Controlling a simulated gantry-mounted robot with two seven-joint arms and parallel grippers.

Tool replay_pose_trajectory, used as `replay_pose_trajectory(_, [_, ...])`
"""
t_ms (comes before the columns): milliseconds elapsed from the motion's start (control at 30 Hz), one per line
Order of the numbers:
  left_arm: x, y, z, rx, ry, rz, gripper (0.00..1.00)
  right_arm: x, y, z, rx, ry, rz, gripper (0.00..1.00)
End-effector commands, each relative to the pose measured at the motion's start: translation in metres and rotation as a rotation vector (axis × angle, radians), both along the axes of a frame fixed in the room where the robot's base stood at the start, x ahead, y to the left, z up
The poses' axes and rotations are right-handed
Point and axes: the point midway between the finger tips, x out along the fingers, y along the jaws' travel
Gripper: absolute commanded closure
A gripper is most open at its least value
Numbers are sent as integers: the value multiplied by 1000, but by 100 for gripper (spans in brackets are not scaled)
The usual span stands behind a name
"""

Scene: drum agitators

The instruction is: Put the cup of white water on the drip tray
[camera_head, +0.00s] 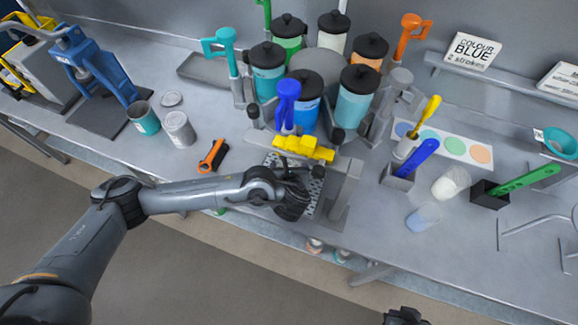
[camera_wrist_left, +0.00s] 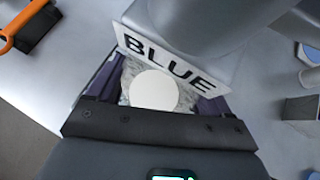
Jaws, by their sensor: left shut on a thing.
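My left gripper (camera_head: 300,194) reaches in at the front of the drum stand. In the left wrist view a cup with a round white surface (camera_wrist_left: 153,89) sits between its two fingers, and the gripper is shut on it. The cup is hidden behind the gripper in the head view. The drip tray (camera_head: 315,187), a speckled perforated plate, lies under the gripper and is partly covered by it. I cannot tell whether the cup touches the tray. A dark piece at the bottom edge, probably my right gripper (camera_head: 405,316), is mostly cut off.
A plate marked BLUE (camera_wrist_left: 165,63) stands close beyond the held cup. Lidded drums, a blue lever (camera_head: 287,104) and yellow blocks (camera_head: 304,148) rise behind the gripper. An orange-handled tool (camera_head: 212,156) lies at left.

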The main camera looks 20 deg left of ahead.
Motion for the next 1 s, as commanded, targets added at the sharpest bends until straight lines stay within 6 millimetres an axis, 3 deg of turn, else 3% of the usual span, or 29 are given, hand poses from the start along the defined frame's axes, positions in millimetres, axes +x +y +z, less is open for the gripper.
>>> replay_pose_trajectory(433, [0, 0, -5, -1, 0, 1, 82, 0, 0, -4, -3, 1, 1, 100])
replay_pose_trajectory(467, [0, 0, -4, -1, 0, 1, 15, 0, -1, -3, -3, 1, 1, 100])
replay_pose_trajectory(500, [0, 0, -4, -1, 0, 1, 9, 0, -1, -3, -2, 2, 2, 100])
replay_pose_trajectory(567, [0, 0, -4, -1, 0, 1, 0, 0, 0, -3, -2, 2, 2, 100])
replay_pose_trajectory(1000, [-7, -4, 4, -4, 2, -2, 0, 0, 1, 2, 2, 0, -1, 100])
